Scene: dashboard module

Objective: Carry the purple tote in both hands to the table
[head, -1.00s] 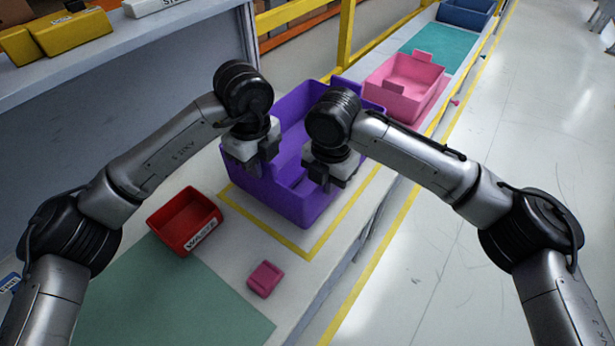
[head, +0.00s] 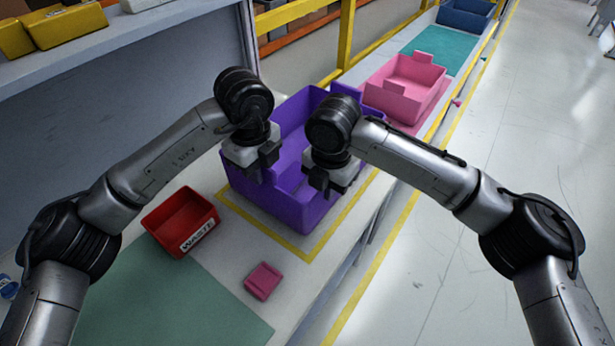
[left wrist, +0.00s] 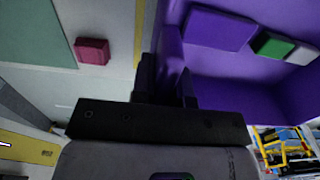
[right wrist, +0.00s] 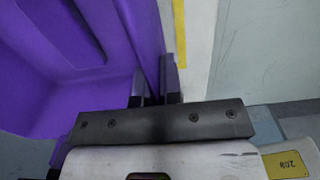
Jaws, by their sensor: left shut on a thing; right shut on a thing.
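The purple tote (head: 285,203) is upright at the yellow-taped area of the white bench. I cannot tell whether its bottom touches the surface. My left gripper (head: 264,168) is shut on the left part of its near rim, and my right gripper (head: 328,182) is shut on the right part. A purple wall (left wrist: 168,45) runs down to the left fingers in the left wrist view. In the right wrist view the tote wall (right wrist: 143,35) reaches the right fingers. My arms hide part of the tote. A green and white patch (left wrist: 275,45) shows inside it.
A red waste bin (head: 180,222), a small pink box (head: 263,281) and a green mat (head: 175,295) lie nearer. Beyond the tote are a pink tote (head: 405,85) and a blue bin (head: 466,14). A yellow rail (head: 346,40) stands behind. The floor right is clear.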

